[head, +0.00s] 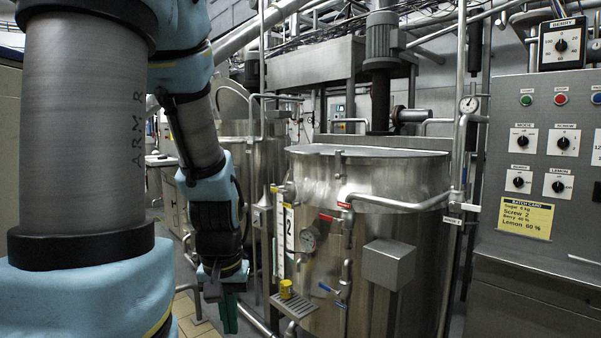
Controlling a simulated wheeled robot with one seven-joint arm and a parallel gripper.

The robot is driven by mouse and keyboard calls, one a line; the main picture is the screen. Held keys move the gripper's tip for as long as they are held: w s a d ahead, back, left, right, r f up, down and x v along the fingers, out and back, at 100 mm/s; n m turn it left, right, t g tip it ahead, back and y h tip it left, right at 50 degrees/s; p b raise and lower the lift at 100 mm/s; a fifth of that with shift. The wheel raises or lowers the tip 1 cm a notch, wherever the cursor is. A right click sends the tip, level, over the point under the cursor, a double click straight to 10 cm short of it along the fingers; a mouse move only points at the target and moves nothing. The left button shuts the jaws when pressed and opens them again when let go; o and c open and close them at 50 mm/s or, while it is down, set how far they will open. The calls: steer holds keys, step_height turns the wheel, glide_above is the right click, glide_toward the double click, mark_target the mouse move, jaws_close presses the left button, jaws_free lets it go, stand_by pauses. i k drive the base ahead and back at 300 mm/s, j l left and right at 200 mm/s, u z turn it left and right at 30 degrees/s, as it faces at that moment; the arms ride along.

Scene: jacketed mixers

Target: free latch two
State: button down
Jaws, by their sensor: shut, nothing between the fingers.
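A steel jacketed mixer (420,240) stands right of centre with a flat closed lid (370,152). A white plate (289,232) with the number 2 is on its left front. A small metal fitting (339,165) sits on the front of the rim, and another fitting (281,189) sticks out at the left of the rim. I cannot tell which of these is latch two. My gripper (229,316) points down at the left of the mixer, below rim height and apart from it. Its green fingers are shut and hold nothing.
A dial gauge (308,243), a blue-handled valve (329,288), a grey box (389,264) and pipes project from the mixer's front. A grated shelf (294,306) with a yellow item (285,288) stands right of my gripper. A control panel (540,190) is at right.

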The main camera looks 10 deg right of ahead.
mark_target(337, 153)
steer(key=i+j+z, duration=0.1)
steer(key=i, duration=0.3)
steer(key=i+j, duration=0.15)
steer(key=i, duration=0.25)
steer(key=i+j+z, duration=0.15)
steer(key=i, duration=0.2)
